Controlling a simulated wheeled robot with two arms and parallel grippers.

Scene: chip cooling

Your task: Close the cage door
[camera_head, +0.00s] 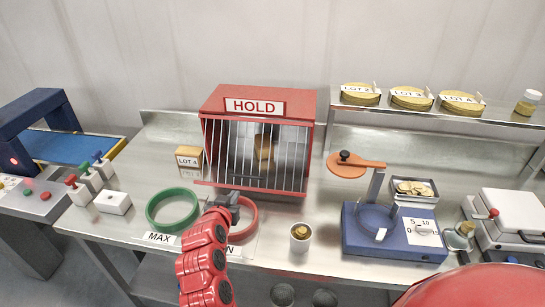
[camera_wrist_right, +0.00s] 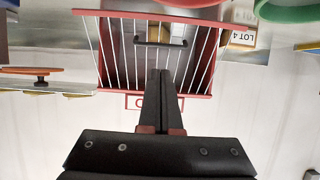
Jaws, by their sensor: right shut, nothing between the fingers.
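The red cage (camera_head: 270,100) with a HOLD sign stands at the middle back of the steel counter. Its barred door (camera_head: 255,155) hangs down over the front, and its lower red rail (camera_head: 215,184) looks slightly out from the cage body. In the right wrist view the door (camera_wrist_right: 110,13) appears upside down, with a dark handle (camera_wrist_right: 150,42) on it. A tan item (camera_head: 263,152) shows behind the bars. My right gripper (camera_head: 234,196) is shut and empty, in front of the door's lower edge; the wrist view shows its fingers (camera_wrist_right: 160,75) together. Contact with the door cannot be told. My left gripper is out of view.
A green ring (camera_head: 150,220) and a red ring (camera_head: 254,222) lie in front of the cage. A LOT 4 box (camera_head: 190,153) stands left of it. A cup (camera_head: 300,244) stands near the front edge.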

